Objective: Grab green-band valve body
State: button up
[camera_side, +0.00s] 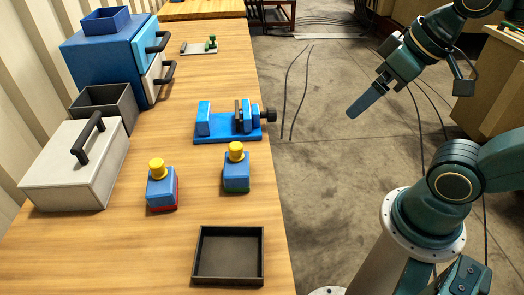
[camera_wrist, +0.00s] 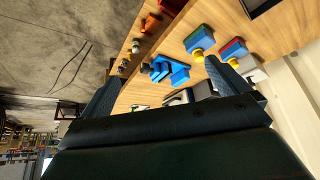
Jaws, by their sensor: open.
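The green-band valve body (camera_side: 236,174) is a blue block with a yellow knob on top and a green band at its base. It stands upright on the wooden bench, right of a similar red-band valve body (camera_side: 161,190). In the wrist view the green-band body (camera_wrist: 199,38) is up and right of centre, with the red-band one (camera_wrist: 235,50) to its right. My gripper (camera_side: 355,111) is raised over the floor, right of the bench and well apart from both bodies. In the wrist view its two fingers (camera_wrist: 167,90) stand wide apart with nothing held between them.
A blue vise (camera_side: 212,139) sits behind the green-band body. A black tray (camera_side: 198,260) lies in front of it. A lidded grey box (camera_side: 65,180), an open grey bin (camera_side: 128,105) and a blue cabinet (camera_side: 95,62) line the left side. Bare bench surrounds the valve bodies.

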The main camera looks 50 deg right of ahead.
jog(key=n+g+y, duration=0.2)
jog(key=n+y, duration=0.1)
jog(key=n, duration=0.5)
send_over(240, 163)
jog(key=s+d, duration=0.3)
jog(key=s, duration=0.1)
notch_tip(240, 163, down, 11)
jog(key=shift+r, duration=0.15)
jog(key=shift+w, duration=0.1)
jog(key=shift+x, duration=4)
jog(key=shift+f, duration=0.3)
jog(key=shift+x, duration=2.6)
